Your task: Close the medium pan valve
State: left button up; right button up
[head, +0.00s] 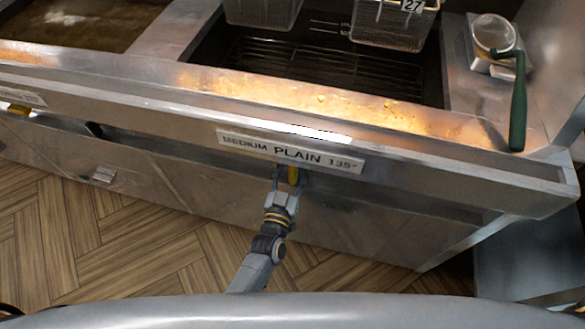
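The label "MEDIUM PLAIN 135°" (290,152) is on the front of the fryer. Just below it, a small yellow piece (293,175), which looks like the valve handle, shows at the tip of my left gripper (288,180). That arm rises from the bottom, left of centre, and its dark fingers are beside the yellow piece. The label's lower edge and the shadow hide part of the fingers and the handle, so I cannot tell whether they grip it. My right gripper is not in view.
The fryer's front ledge (420,185) overhangs the gripper. Another yellow handle (19,109) sits under a label at far left. Wire baskets (392,25) hang over the dark pan. A green-handled skimmer (518,100) lies at right. Wooden floor (130,240) is clear below.

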pick_arm(q)
grip_shut()
jog(key=n, duration=0.4)
jog(key=shift+w+a+f, duration=0.1)
jog(key=shift+a, duration=0.3)
jog(key=n, duration=0.1)
jog(key=n+b, duration=0.1)
jog(key=n, duration=0.2)
jog(key=shift+w+a+f+n, duration=0.1)
jog(key=shift+a+f+n, duration=0.15)
jog(key=shift+a+n, duration=0.1)
jog(key=n+b, duration=0.1)
jog(key=n, duration=0.1)
jog(key=n+b, duration=0.1)
jog(key=n, duration=0.1)
jog(key=shift+a+f, duration=0.2)
jog(key=shift+f, duration=0.2)
jog(key=shift+a+f+n+b, duration=0.15)
jog(key=shift+n+b, duration=0.65)
jog(key=shift+n, duration=0.95)
